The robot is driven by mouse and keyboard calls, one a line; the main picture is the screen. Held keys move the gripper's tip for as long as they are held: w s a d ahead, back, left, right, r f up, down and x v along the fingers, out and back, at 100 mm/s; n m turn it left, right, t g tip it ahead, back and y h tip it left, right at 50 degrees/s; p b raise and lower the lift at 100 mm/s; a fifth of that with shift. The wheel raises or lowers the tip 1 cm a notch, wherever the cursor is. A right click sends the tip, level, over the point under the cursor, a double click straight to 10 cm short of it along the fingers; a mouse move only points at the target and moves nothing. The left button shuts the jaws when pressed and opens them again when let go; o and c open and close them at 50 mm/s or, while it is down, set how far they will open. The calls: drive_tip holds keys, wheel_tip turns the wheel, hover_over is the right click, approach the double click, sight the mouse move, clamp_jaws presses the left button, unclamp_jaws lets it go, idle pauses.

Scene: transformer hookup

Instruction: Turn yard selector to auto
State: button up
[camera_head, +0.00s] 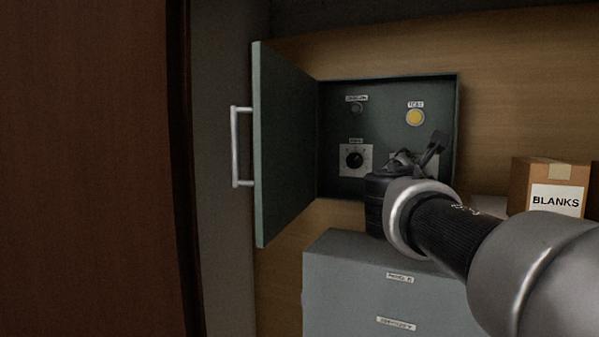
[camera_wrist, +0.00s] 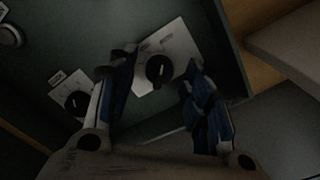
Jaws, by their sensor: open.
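An open dark green panel box (camera_head: 388,90) hangs on the wall in the head view. A black rotary knob on a white plate (camera_head: 355,159) is at its lower left, under a small label too blurred to read. A second black knob (camera_wrist: 160,70) on a white plate shows in the wrist view; my gripper mostly hides that spot in the head view. The first knob also shows at lower left in the wrist view (camera_wrist: 77,103). I cannot tell which one is the yard selector. My gripper (camera_wrist: 158,72) is open, its fingers on either side of the second knob, contact unclear.
The box door (camera_head: 285,145) stands open to the left with a metal handle (camera_head: 236,147). A yellow TEST button (camera_head: 415,117) and a small dark lamp (camera_head: 356,108) are above the knobs. A grey cabinet (camera_head: 345,275) stands below. A BLANKS carton (camera_head: 556,200) is at right.

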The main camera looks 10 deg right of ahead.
drive_tip(key=v, duration=1.2)
drive_tip(key=s+d+f+m+g+y+b, duration=0.1)
drive_tip(key=s+f+m+g+b, duration=0.15)
drive_tip(key=f, duration=0.65)
drive_tip(key=s+d+f+m+g+y+b, duration=0.1)
drive_tip(key=s+f+m+g+b, duration=0.2)
drive_tip(key=f, duration=0.6)
drive_tip(key=s+a+f+m+g+y+b, duration=0.1)
drive_tip(key=s+a+f+m+y+b, duration=0.1)
drive_tip(key=s+f, duration=0.4)
drive_tip(key=s+a+f+m+g+y+b, duration=0.2)
drive_tip(key=s+a+f+m+y+b, duration=0.1)
drive_tip(key=f, duration=1.2)
drive_tip(key=s+a+f+m+g+y+b, duration=0.2)
drive_tip(key=s+a+f+m, duration=0.4)
drive_tip(key=s+f+m, duration=0.3)
wheel_tip(320, 180, down, 3)
drive_tip(key=shift+a+r+y+b, duration=0.15)
drive_tip(key=shift+a+y+b, duration=0.3)
drive_tip(key=shift+b, duration=0.65)
drive_tip(key=shift+d+m, duration=0.1)
drive_tip(key=shift+m, duration=0.15)
